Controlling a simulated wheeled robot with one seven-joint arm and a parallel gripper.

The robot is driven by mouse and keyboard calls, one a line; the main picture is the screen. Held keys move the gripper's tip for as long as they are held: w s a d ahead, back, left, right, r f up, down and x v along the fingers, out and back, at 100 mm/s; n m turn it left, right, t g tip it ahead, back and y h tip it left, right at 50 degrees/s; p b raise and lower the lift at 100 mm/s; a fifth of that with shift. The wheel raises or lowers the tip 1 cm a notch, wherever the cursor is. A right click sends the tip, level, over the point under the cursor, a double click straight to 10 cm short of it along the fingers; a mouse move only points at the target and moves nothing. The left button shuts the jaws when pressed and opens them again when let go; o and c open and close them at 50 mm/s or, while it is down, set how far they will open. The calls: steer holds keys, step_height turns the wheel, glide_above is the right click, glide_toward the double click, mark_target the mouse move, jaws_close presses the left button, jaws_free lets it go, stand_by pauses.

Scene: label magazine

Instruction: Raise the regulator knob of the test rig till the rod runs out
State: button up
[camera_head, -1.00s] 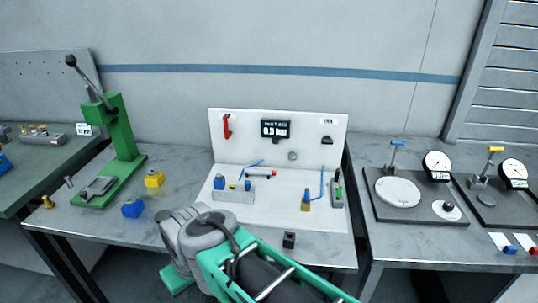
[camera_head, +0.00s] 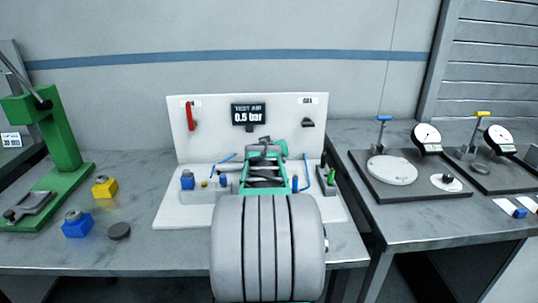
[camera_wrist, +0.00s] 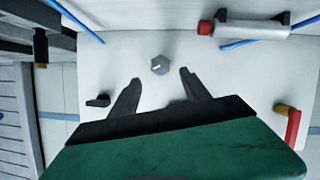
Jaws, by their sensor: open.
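The regulator knob, a small grey hexagonal knob (camera_wrist: 160,65) with a pale mark, sits on the white panel of the test rig (camera_head: 210,135). In the wrist view it lies just beyond and between the tips of my gripper (camera_wrist: 160,76). The jaws are open and empty, with one finger on each side; I cannot tell how far the knob is from them in depth. In the head view my arm hides the knob. The display (camera_head: 249,115) reads 0.5 bar. A cylinder with a red end (camera_wrist: 250,30) shows in the wrist view; its rod cannot be made out clearly.
A red lever (camera_head: 190,116) and a black knob (camera_head: 307,123) flank the display. Blue hoses (camera_wrist: 75,18) run near the cylinder. A green press (camera_head: 58,150), yellow block (camera_head: 104,187) and blue block (camera_head: 77,224) stand left. Dial gauges (camera_head: 426,139) stand on the right table.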

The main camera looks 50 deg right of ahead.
steer(key=x, duration=0.6)
steer(key=shift+w+d+f, duration=0.1)
steer(key=shift+w+d, duration=0.1)
jaws_close()
steer(key=shift+s+f, duration=0.1)
